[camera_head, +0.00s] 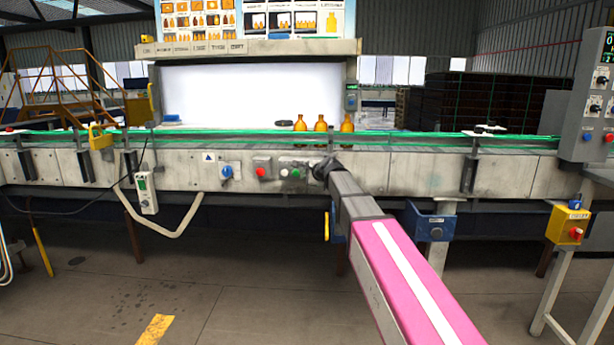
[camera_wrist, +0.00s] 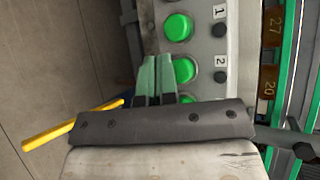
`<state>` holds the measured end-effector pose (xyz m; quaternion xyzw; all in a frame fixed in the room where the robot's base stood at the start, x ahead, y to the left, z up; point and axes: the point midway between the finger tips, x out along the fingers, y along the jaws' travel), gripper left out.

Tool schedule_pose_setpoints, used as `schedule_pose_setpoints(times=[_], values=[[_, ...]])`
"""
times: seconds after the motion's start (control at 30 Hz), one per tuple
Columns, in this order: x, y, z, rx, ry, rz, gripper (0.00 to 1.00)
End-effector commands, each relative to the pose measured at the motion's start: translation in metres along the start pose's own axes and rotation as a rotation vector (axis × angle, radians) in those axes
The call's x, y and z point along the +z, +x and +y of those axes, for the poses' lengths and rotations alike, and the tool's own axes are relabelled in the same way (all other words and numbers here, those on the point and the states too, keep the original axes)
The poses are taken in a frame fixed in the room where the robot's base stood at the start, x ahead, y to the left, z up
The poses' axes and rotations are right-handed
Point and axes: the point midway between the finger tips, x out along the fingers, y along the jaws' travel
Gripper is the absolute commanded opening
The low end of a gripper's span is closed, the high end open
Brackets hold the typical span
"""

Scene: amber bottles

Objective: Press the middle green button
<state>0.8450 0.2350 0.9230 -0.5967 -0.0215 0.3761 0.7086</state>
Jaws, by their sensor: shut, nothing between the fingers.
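A light grey panel with green buttons fills the middle of the wrist view. The middle green button (camera_wrist: 185,70), beside the label 2, is round and raised. A top green button (camera_wrist: 178,27) sits beside the label 1. A third green button (camera_wrist: 187,98) is mostly hidden behind my gripper. My gripper (camera_wrist: 156,60) is shut and empty. Its fingertips appear just left of the middle button and overlap its edge in the picture; I cannot tell whether they touch it. In the head view my gripper (camera_head: 322,168) is at the conveyor front, next to the small button panel (camera_head: 295,172).
Three amber bottles (camera_head: 320,124) stand on the conveyor (camera_head: 420,170) behind the panel. A red button (camera_head: 261,171) and a blue knob (camera_head: 227,172) lie to the left. A yellow bar (camera_wrist: 65,128) shows at lower left in the wrist view. The floor in front is clear.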

Motion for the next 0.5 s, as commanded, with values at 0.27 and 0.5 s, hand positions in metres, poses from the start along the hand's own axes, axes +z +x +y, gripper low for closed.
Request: schedule_pose_setpoints(times=[0.27,0.5], values=[[-0.0039,0.0056,-0.0042,0.000,0.000,0.000,0.00],[-0.0043,0.0059,-0.0044,0.000,0.000,0.000,0.00]])
